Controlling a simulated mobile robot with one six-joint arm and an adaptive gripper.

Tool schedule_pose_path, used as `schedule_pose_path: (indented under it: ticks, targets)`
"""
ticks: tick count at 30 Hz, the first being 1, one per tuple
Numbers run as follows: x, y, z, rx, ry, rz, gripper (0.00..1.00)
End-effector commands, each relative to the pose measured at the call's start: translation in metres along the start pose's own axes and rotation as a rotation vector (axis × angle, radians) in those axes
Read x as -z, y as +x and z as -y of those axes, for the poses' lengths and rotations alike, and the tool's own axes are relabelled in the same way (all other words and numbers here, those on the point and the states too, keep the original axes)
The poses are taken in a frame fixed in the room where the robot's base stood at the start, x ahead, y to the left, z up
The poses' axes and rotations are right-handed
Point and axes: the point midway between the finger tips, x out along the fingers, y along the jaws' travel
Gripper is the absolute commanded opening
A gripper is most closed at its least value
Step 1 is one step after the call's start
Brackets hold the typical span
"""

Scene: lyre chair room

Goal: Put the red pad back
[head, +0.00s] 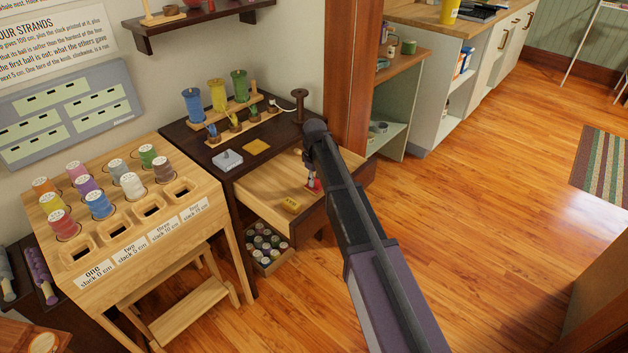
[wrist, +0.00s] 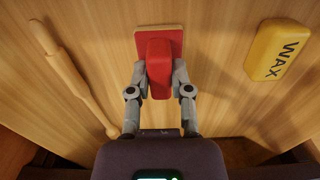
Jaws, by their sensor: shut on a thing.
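The red pad (wrist: 158,55) is in the middle of the wrist view, with a raised red block on a flat red square. My gripper (wrist: 160,80) is shut on the raised block, one finger on each side. In the head view the red pad (head: 313,185) shows at the end of my gripper (head: 312,178), inside the open wooden drawer (head: 262,187) of the dark cabinet. The pad is at or close to the drawer floor; I cannot tell whether it touches.
A yellow wax block (wrist: 277,50) lies right of the pad in the wrist view, and a wooden rod (wrist: 72,78) lies left. A yellow pad (head: 257,146) and a grey-white block (head: 227,160) lie on the cabinet top.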

Motion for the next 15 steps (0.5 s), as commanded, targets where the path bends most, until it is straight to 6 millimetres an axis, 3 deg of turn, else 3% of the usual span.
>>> schedule_pose_path:
  ticks: [2,3,6,15]
  targets:
    - [0.0001,0.0033,0.0001,0.000,0.000,0.000,0.00]
    - [0.0001,0.0022,0.0001,0.000,0.000,0.000,0.36]
    - [0.0001,0.0019,0.0001,0.000,0.000,0.000,0.62]
    - [0.0002,0.0019,0.0002,0.000,0.000,0.000,0.62]
